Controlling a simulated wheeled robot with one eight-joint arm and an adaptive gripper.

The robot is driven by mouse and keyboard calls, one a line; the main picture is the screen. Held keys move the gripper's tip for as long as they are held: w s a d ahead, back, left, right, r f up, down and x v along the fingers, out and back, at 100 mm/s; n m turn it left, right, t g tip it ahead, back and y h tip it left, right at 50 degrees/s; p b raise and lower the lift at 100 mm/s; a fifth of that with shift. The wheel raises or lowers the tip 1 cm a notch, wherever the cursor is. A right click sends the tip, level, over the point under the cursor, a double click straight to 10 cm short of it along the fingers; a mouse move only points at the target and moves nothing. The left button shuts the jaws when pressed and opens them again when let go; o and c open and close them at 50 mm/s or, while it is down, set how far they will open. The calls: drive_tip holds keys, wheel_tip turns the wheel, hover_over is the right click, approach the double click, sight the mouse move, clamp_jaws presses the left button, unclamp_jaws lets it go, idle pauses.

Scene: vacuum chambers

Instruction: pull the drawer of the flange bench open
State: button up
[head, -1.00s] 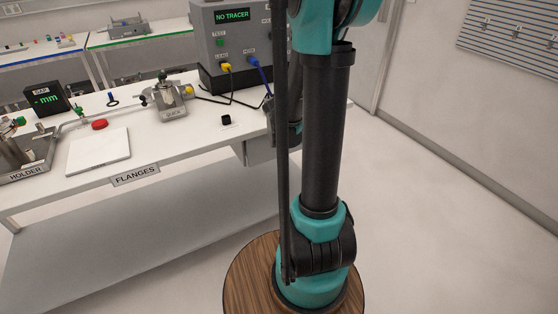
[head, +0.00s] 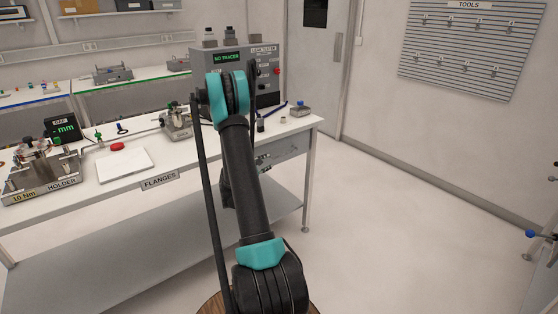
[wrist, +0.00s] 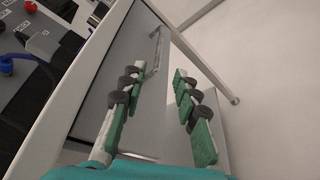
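The flange bench (head: 160,181) is a white table with a FLANGES label on its front edge. Its grey drawer (head: 289,147) hangs under the right end of the top and looks shut; my arm hides part of it in the head view. In the wrist view the grey drawer front (wrist: 128,52) fills the middle, with a thin bar handle (wrist: 157,47) on it. My gripper (wrist: 156,72) is open, its green-padded fingers apart and pointing at the drawer front. The handle's near end shows between the fingertips, closer to the left finger. I cannot tell whether they touch.
A holder (head: 50,188), a white plate (head: 124,164) and the grey leak tester (head: 268,62) stand on the bench. A bench leg (head: 306,207) is at its right end. The floor (head: 400,220) to the right is clear. A tool board (head: 470,45) hangs on the wall.

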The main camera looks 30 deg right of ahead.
drive_tip(key=x, duration=1.7)
drive_tip(key=shift+w+f, duration=0.1)
drive_tip(key=shift+w, duration=0.15)
clamp_jaws()
